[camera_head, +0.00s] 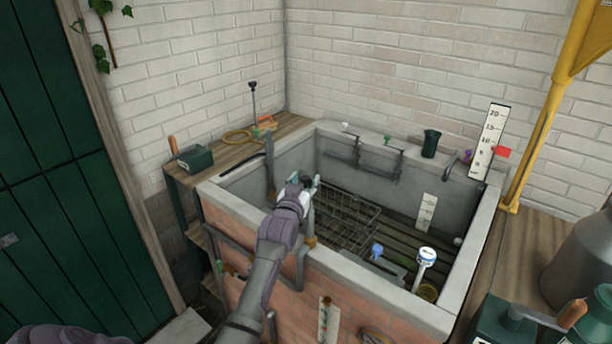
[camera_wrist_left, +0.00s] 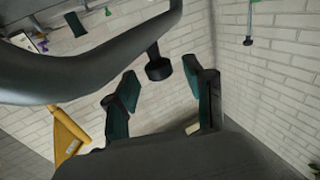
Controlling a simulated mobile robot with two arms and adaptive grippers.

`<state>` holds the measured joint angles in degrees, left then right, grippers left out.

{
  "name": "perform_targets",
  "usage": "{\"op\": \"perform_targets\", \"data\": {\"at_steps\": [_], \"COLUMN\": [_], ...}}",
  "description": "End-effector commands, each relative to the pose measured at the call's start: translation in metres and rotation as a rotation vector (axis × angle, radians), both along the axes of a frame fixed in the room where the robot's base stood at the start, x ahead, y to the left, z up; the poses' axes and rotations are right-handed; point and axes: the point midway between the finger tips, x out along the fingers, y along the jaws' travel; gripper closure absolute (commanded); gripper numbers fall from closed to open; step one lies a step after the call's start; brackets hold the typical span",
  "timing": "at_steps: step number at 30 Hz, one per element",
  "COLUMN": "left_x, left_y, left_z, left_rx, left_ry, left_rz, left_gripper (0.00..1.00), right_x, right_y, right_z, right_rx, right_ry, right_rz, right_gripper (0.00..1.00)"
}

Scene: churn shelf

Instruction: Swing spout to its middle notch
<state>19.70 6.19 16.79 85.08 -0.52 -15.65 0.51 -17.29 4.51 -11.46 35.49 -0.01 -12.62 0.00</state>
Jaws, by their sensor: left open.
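The spout is a dark curved pipe (camera_wrist_left: 60,72) that crosses the left wrist view close to the camera. A short stem with a black knob (camera_wrist_left: 159,69) hangs from it. In the head view its grey upright (camera_head: 311,222) rises from a brass collar on the trough's front wall, with its upper part largely hidden by my left gripper (camera_head: 304,182). That gripper is open with nothing between its fingers. In the left wrist view its teal-padded fingers (camera_wrist_left: 161,97) lie either side of the knob's position; I cannot tell whether they touch it. The notches are not clear. My right gripper is not in view.
The brick trough (camera_head: 370,292) holds a wire rack (camera_head: 347,218) and a white-topped upright (camera_head: 426,256). A rod with a black knob (camera_head: 253,100) stands on the left shelf. A yellow post (camera_head: 545,135) and a green crank box (camera_head: 500,322) are at right.

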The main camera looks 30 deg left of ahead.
Motion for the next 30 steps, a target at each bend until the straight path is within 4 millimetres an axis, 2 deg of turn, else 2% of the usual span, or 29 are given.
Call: {"op": "perform_targets", "data": {"at_steps": [6,16,25,30], "left_x": [0.016,0.017,0.017,0.017], "left_y": [0.005,0.006,0.006,0.006], "left_z": [0.000,-0.001,-0.001,-0.001], "left_rx": [0.001,0.001,0.001,0.001], "left_ry": [0.000,0.001,0.001,0.001], "left_rz": [0.000,0.000,0.000,0.000], "left_gripper": [0.46,0.48,0.98,1.00], "right_x": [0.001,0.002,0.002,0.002], "right_y": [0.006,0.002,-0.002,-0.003], "right_z": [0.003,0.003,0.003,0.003], "right_rx": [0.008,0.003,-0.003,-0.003], "right_ry": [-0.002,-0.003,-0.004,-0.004], "right_rz": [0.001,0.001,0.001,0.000], "right_gripper": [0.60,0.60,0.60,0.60]}}
